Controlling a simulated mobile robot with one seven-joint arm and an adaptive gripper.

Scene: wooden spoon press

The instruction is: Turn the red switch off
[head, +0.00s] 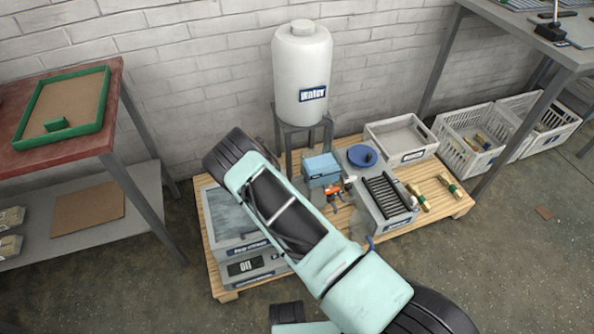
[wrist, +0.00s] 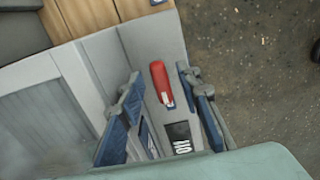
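The red switch (wrist: 161,86) is a small red lever on the grey panel of a machine, in the wrist view. A dark label with white letters, apparently "ON", sits just below it, beside the right finger. My gripper (wrist: 162,77) is open, with its blue-padded fingers on either side of the switch; I cannot tell whether they touch it. In the head view the grey machine (head: 231,222) stands on the pallet's left side, with a dark label (head: 245,267) on its front. My arm hides the switch there.
A wooden pallet (head: 223,284) carries the machine, a white water tank (head: 303,75) on a stand, a blue box (head: 321,170), a roller unit (head: 386,196) and a grey tray (head: 401,139). A red-topped table (head: 62,147) stands left. Crates (head: 467,155) stand right.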

